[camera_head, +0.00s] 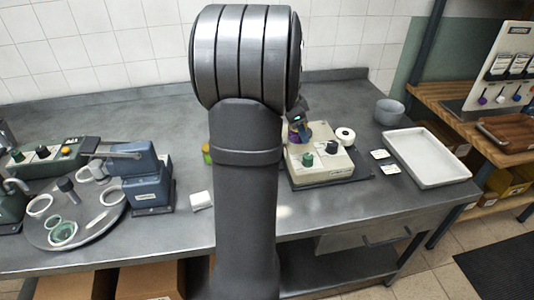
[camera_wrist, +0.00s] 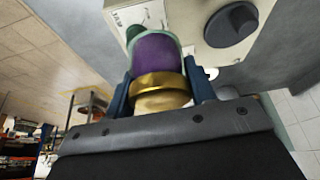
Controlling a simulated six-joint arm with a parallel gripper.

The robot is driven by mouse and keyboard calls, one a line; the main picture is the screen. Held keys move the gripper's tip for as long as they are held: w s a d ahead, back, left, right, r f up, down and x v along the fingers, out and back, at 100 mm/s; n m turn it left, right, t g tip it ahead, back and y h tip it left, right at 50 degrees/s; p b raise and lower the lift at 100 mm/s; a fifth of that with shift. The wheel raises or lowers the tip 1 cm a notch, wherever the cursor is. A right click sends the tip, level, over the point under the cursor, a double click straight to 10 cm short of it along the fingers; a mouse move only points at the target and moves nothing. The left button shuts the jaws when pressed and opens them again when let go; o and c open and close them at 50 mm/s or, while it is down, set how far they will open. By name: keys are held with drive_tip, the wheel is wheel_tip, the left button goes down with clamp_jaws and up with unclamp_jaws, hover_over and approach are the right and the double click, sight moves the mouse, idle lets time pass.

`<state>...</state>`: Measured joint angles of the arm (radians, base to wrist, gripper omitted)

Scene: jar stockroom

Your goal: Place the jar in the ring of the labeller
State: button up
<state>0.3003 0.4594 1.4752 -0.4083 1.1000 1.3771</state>
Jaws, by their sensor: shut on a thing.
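The jar (camera_wrist: 157,55) has purple contents, a gold band and a pale end. In the wrist view it sits between the two dark blue fingers of my gripper (camera_wrist: 158,92), which is shut on it. In the head view a small purple patch of the jar (camera_head: 299,133) shows above the cream machine (camera_head: 325,170), which seems to be the labeller. This machine has a black knob (camera_head: 331,147), a green part (camera_head: 307,160) and a white roll-like ring (camera_head: 345,135). I cannot tell whether the jar touches the machine. My arm hides part of the machine's left side.
A white tray (camera_head: 428,178) and a grey bowl (camera_head: 389,111) stand at the right. Small white cards (camera_head: 381,154) lie beside the machine. At the left are a blue machine (camera_head: 148,180) and a round plate (camera_head: 38,236) with several rings. A yellow-green thing (camera_head: 207,152) is partly hidden behind my arm.

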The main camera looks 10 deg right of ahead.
drive_tip(key=shift+s+d, duration=0.15)
drive_tip(key=shift+s, duration=0.05)
drive_tip(key=shift+m, duration=0.3)
drive_tip(key=w+a+f, duration=0.4)
drive_tip(key=w+a, duration=0.1)
drive_tip(key=w+a+f, duration=0.2)
drive_tip(key=w+a, duration=0.1)
drive_tip(key=shift+f, duration=2.35)
drive_tip(key=o, duration=1.1)
drive_tip(key=shift+f, duration=0.15)
drive_tip(key=v, duration=1.2)
drive_tip(key=shift+w, duration=0.1)
